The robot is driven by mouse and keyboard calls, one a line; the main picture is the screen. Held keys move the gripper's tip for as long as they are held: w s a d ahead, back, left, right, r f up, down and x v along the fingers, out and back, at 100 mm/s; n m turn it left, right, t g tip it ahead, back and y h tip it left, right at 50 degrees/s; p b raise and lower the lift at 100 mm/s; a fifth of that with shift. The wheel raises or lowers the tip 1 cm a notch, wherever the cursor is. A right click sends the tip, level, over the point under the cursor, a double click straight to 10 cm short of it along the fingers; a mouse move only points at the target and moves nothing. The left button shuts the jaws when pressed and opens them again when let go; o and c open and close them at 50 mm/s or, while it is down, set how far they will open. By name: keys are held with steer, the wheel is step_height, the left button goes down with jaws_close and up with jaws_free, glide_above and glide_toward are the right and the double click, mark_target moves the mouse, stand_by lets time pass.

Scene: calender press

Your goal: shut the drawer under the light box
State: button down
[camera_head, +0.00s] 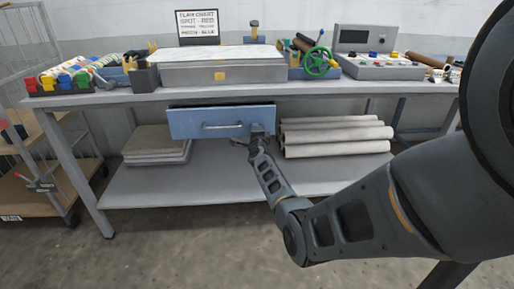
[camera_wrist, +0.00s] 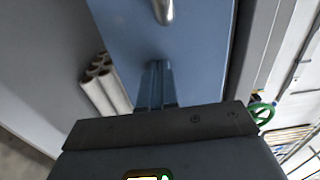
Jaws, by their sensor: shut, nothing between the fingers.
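The blue drawer (camera_head: 190,123) hangs under the table top below the light box (camera_head: 225,70). Its front stands out from under the table edge, so it looks partly open. A silver bar handle (camera_head: 222,126) is on the drawer front; part of it also shows in the wrist view (camera_wrist: 162,10). My gripper (camera_head: 243,142) is at the lower right part of the drawer front, right of the handle. In the wrist view my shut fingers (camera_wrist: 157,72) point at the blue front (camera_wrist: 200,50) and hold nothing. I cannot tell whether they touch it.
Rolled sheets (camera_head: 335,138) and a stack of flat sheets (camera_head: 157,146) lie on the lower shelf (camera_head: 200,185). A green handwheel (camera_head: 318,62) and a control panel (camera_head: 382,68) stand on the table right of the light box. A wire cart (camera_head: 22,165) is at the left.

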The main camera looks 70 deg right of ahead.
steer(key=b+x, duration=0.1)
steer(key=x, duration=0.2)
steer(key=shift+f+b, duration=0.1)
steer(key=shift+b, duration=0.25)
steer(key=shift+w+d+r, duration=0.15)
steer(key=shift+d+r, duration=0.05)
steer(key=shift+r, duration=0.1)
steer(key=shift+r, duration=0.1)
